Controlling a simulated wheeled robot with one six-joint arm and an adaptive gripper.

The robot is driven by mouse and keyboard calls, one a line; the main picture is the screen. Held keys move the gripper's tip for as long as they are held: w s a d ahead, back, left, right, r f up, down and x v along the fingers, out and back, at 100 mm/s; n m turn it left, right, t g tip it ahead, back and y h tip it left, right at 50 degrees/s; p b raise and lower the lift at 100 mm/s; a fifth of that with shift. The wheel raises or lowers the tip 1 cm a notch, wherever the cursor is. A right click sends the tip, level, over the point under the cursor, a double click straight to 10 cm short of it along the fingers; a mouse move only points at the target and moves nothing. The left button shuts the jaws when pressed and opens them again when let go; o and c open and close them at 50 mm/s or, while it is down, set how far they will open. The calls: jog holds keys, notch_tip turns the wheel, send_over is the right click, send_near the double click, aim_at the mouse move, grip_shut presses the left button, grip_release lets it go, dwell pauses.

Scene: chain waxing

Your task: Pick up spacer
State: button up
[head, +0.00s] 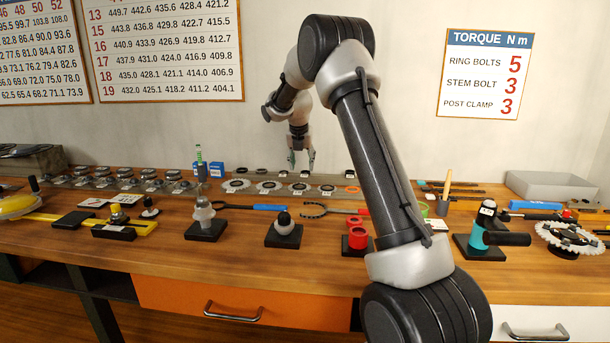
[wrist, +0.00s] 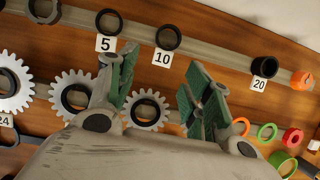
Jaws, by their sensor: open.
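In the wrist view, dark ring-shaped spacers sit in a row along a grey rail with number cards. One spacer (wrist: 98,20) is beside a card reading 5, one (wrist: 157,36) beside a card reading 10, and a taller one (wrist: 263,70) beside a card reading 20. My gripper (wrist: 162,58) is open and empty, its green-padded fingers apart. The spacer by card 10 shows beyond and between the fingertips; the depth gap is hard to judge. In the head view my gripper (head: 301,163) points down above the back of the bench. The spacers there are too small to tell apart.
Toothed sprockets (wrist: 14,82) lie in a row nearer my gripper, partly hidden by its fingers. An orange cylinder (wrist: 302,80) ends the rail. Coloured rings, including a red one (wrist: 292,137), lie to the right. A wall (head: 250,125) stands behind the bench (head: 190,265).

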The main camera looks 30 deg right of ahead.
aim_at(304, 176)
jog(key=shift+x, duration=2.25)
jog(key=shift+s+f, duration=0.2)
jog(key=shift+f, duration=0.1)
jog(key=c, duration=0.8)
